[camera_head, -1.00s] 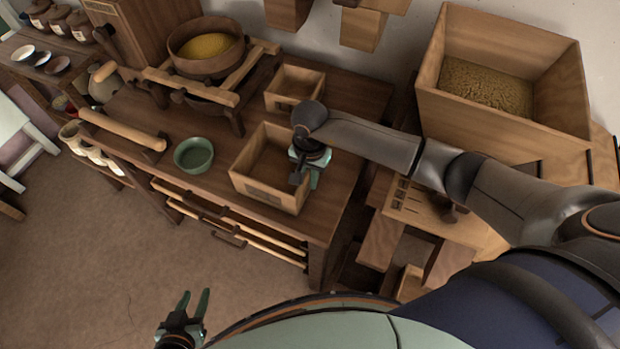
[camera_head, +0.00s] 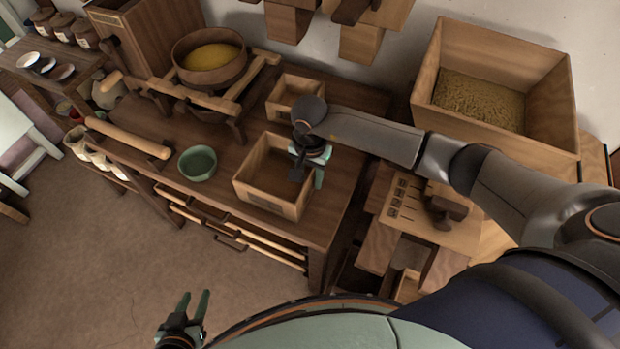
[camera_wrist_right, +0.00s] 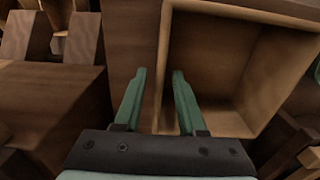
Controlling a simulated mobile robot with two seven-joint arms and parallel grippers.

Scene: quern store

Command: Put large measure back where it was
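The larger open wooden box (camera_head: 272,199), which I take to be the large measure, stands upright on the wooden table. In the right wrist view its light rim and hollow inside (camera_wrist_right: 212,60) fill the upper right. My right gripper (camera_head: 309,174) is at the box's right wall. In the right wrist view its teal fingers (camera_wrist_right: 158,75) are spread, with the wall's rim between them and gaps showing. In the head view the arm partly hides this contact. My left gripper (camera_head: 193,302) is open and empty, low over the floor, away from the table.
A smaller wooden box (camera_head: 290,92) stands just behind. A green bowl (camera_head: 197,164) is left of the large box. A quern with yellow grain (camera_head: 212,56) is at the back left. A large grain bin (camera_head: 560,105) and a slotted wooden board (camera_head: 420,215) are at right.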

